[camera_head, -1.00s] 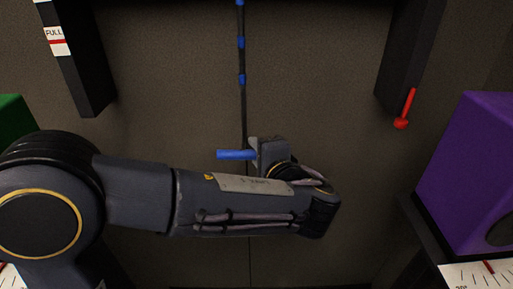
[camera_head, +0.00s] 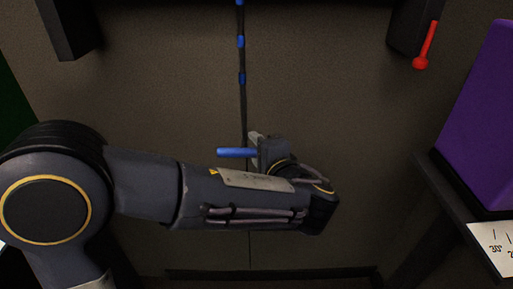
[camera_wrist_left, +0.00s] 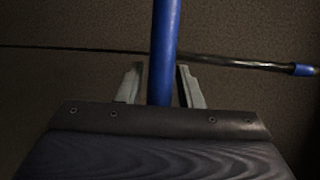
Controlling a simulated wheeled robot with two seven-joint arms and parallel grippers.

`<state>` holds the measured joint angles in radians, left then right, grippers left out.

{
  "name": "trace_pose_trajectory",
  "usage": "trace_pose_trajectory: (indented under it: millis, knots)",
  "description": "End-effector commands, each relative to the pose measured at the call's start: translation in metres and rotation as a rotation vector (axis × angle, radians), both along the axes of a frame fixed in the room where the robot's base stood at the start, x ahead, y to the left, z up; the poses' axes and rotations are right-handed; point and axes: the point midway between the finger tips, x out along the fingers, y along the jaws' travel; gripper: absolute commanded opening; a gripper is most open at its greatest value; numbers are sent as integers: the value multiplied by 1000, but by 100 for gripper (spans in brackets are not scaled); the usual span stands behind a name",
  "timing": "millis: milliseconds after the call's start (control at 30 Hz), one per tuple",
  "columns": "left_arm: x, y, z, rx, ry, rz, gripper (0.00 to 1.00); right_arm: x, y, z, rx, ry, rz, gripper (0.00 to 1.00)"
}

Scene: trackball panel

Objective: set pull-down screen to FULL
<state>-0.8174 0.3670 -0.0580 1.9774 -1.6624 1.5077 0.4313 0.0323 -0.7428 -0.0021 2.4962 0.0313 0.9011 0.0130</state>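The pull-down cord (camera_head: 243,110), dark with blue bands, hangs down the middle of the head view. It ends in a blue crossbar handle (camera_head: 236,153). My left gripper (camera_head: 256,142) is at the right part of this handle. The cord also shows there (camera_wrist_left: 240,62), running sideways behind the handle. The screen itself and the FULL mark are out of view. My right gripper is not in view.
A dark post (camera_head: 70,28) is at the upper left. A red lever (camera_head: 425,45) hangs from a dark post at the upper right. A purple box (camera_head: 480,125) stands at the right, above a white scale (camera_head: 496,246). The wall around the cord is clear.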

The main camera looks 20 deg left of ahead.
Motion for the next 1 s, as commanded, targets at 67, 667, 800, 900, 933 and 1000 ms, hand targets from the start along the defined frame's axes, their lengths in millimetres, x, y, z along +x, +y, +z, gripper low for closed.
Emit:
trace_pose_trajectory:
  millis: [67, 667, 800, 900, 933, 1000]
  knots:
    - [0, 0, 0, -1, -1, 0, 41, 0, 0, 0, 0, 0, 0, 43]
    - [-37, -31, 10, -1, -2, -4, 41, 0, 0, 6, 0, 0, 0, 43]
    - [-51, -43, 13, 0, -1, -3, 41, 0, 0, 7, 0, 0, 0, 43]
    - [-58, -47, 14, 0, -1, -2, 41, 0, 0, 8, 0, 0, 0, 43]
    - [-59, -48, 14, -1, -1, -1, 41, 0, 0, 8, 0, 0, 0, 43]
    - [-60, -48, 14, -1, -1, 0, 41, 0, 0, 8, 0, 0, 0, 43]
